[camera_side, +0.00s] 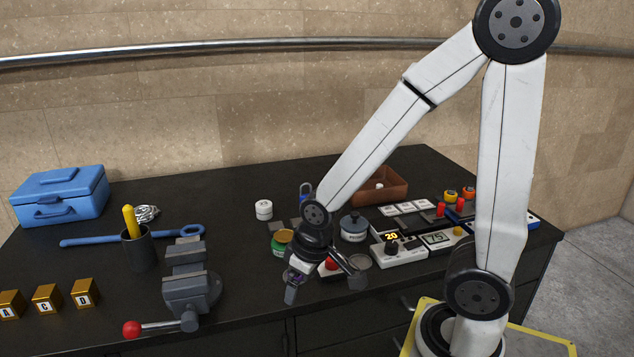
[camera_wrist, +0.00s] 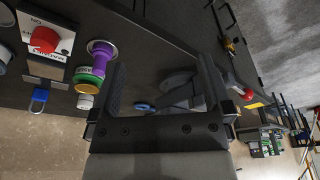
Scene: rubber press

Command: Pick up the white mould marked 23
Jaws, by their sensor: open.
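I cannot read a mark 23 on anything in view. A small white round piece (camera_side: 264,210) stands on the black bench left of my arm; a pale cylinder shows beside the left finger in the wrist view (camera_wrist: 85,102). Several flat white square pieces (camera_side: 405,208) lie in a row right of my arm, their marks too small to read. Which of these is the mould I cannot tell. My gripper (camera_side: 292,288) is low over the front of the bench, left of the display units. In the wrist view its jaws (camera_wrist: 162,66) are apart with nothing held between them.
A purple spool-shaped thing (camera_wrist: 100,58) is close outside the left finger. A green jar (camera_side: 282,242) and dark lidded pot (camera_side: 354,228) stand near my gripper. The vise (camera_side: 190,280) is to the left. A brown tray (camera_side: 385,186) lies behind. Bare bench lies near the back left.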

